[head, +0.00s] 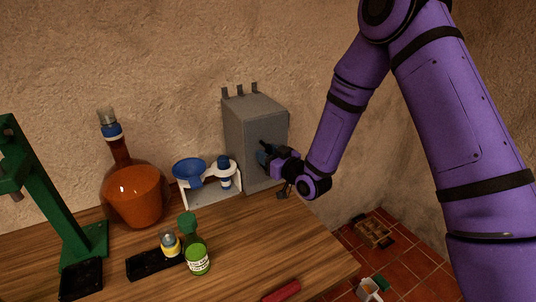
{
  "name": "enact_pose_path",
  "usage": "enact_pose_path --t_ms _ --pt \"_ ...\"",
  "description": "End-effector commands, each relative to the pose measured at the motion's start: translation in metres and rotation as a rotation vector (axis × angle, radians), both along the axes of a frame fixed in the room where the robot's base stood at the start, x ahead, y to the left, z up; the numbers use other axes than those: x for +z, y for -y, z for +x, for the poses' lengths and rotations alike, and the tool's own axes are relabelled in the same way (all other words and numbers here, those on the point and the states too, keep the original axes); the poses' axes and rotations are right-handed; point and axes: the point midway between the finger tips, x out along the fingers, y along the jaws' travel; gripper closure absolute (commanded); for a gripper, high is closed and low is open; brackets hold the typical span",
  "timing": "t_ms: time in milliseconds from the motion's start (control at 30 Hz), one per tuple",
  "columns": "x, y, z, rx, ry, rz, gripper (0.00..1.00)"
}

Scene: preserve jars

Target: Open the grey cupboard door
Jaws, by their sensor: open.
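The grey cupboard (250,125) is a small upright box at the back right of the wooden table, against the wall. Its door side appears to face right, where my gripper is. My gripper (264,156) is at that face, at about mid-height, at the end of my purple arm. The jaws are open. They look small and dark here, and I cannot tell whether they touch the door or its handle. The handle is hidden or too small to make out. The door looks closed, though my gripper and wrist cover part of it.
On the wooden table (260,240) stand a large amber flask (135,195), a white rack (212,194) with a blue funnel (189,171), a green jar (198,258) and a green press (50,200). A red object (281,291) lies at the front edge. A crate (372,231) sits on the tiled floor.

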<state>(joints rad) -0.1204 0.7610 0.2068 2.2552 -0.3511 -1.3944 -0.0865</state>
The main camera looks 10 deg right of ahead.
Motion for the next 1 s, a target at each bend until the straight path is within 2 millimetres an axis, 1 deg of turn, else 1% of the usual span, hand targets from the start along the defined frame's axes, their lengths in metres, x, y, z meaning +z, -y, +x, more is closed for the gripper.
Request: enact_pose_path --t_ms 67,100,267,300,667,867,1000 --pt "0.0 0.0 0.0 0.0 0.0 0.0 0.59" --pt "0.0 0.0 0.0 0.0 0.0 0.0 0.61" --pt "0.0 0.0 0.0 0.0 0.0 0.0 0.98" --pt "0.0 0.0 0.0 0.0 0.0 0.0 1.0" --pt "0.0 0.002 -0.001 0.027 0.001 -0.001 1.0" --pt "0.0 0.007 -0.004 0.116 0.001 -0.001 1.0" --pt "0.0 0.014 -0.006 0.218 0.001 -0.002 1.0"
